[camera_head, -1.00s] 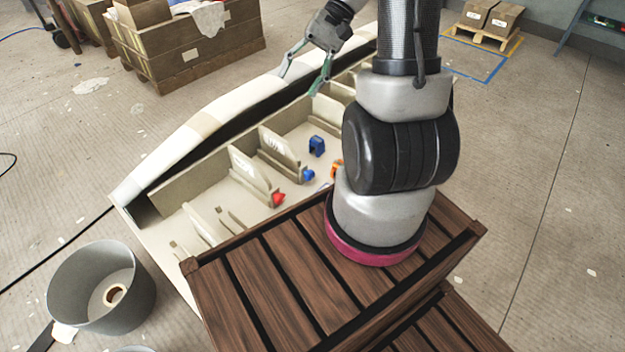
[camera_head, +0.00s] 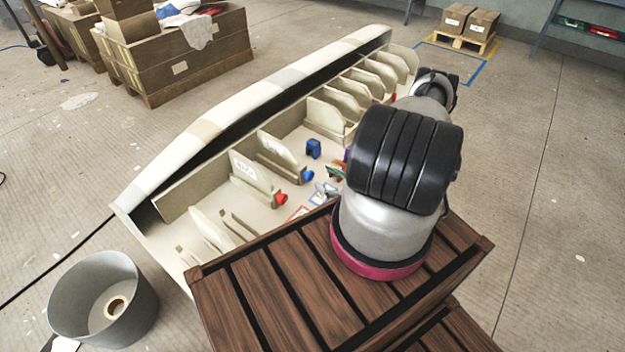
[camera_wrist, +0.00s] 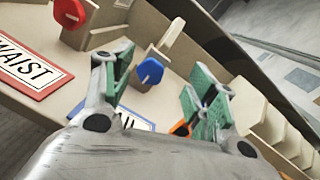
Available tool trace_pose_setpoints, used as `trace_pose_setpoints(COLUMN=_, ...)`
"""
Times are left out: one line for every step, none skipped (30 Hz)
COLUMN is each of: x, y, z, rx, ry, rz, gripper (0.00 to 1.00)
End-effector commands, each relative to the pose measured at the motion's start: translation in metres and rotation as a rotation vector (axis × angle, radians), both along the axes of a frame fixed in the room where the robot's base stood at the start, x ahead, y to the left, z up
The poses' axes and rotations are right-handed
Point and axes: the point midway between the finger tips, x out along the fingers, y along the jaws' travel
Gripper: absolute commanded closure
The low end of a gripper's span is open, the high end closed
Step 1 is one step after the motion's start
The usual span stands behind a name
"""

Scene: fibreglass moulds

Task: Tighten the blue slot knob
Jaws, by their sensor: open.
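The blue slot knob (camera_head: 308,175) sits on the end of an upright plate in the pale mould in the head view. My gripper (camera_wrist: 160,82) is open with nothing between the pads in contact that I can see. In the head view my gripper (camera_head: 327,183) is low in the mould, just right of the blue knob and partly hidden by my arm.
A red slot knob (camera_head: 280,199) is on the neighbouring plate; a red-bordered WAIST label (camera_wrist: 32,62) lies near it. A blue-bordered label (camera_wrist: 136,121) is mostly hidden. Upright plates and the mould wall (camera_head: 190,188) limit side room.

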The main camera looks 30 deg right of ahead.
Motion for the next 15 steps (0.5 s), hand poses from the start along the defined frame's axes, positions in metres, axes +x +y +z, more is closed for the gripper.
trace_pose_setpoints(x=-0.005, y=0.001, z=-0.012, rx=0.014, ry=0.006, rz=-0.037, gripper=0.42)
trace_pose_setpoints(x=-0.007, y=0.001, z=-0.016, rx=0.018, ry=0.008, rz=-0.052, gripper=0.42)
trace_pose_setpoints(x=-0.008, y=0.001, z=-0.02, rx=0.021, ry=0.009, rz=-0.069, gripper=0.42)
trace_pose_setpoints(x=-0.008, y=0.001, z=-0.023, rx=0.023, ry=0.01, rz=-0.077, gripper=0.42)
trace_pose_setpoints(x=-0.007, y=0.002, z=-0.024, rx=0.024, ry=0.011, rz=-0.082, gripper=0.42)
trace_pose_setpoints(x=-0.005, y=0.003, z=-0.025, rx=0.025, ry=0.011, rz=-0.085, gripper=0.42)
trace_pose_setpoints(x=-0.002, y=0.004, z=-0.026, rx=0.024, ry=0.012, rz=-0.085, gripper=0.42)
trace_pose_setpoints(x=0.001, y=0.005, z=-0.026, rx=0.024, ry=0.012, rz=-0.085, gripper=0.42)
trace_pose_setpoints(x=0.006, y=0.008, z=-0.025, rx=0.024, ry=0.012, rz=-0.082, gripper=0.42)
trace_pose_setpoints(x=0.011, y=0.01, z=-0.025, rx=0.024, ry=0.012, rz=-0.082, gripper=0.42)
trace_pose_setpoints(x=0.016, y=0.012, z=-0.025, rx=0.026, ry=0.012, rz=-0.081, gripper=0.42)
trace_pose_setpoints(x=0.023, y=0.014, z=-0.025, rx=0.025, ry=0.011, rz=-0.081, gripper=0.42)
trace_pose_setpoints(x=0.028, y=0.016, z=-0.025, rx=0.025, ry=0.012, rz=-0.08, gripper=0.42)
trace_pose_setpoints(x=0.033, y=0.018, z=-0.025, rx=0.025, ry=0.011, rz=-0.081, gripper=0.42)
trace_pose_setpoints(x=0.039, y=0.02, z=-0.025, rx=0.025, ry=0.012, rz=-0.08, gripper=0.42)
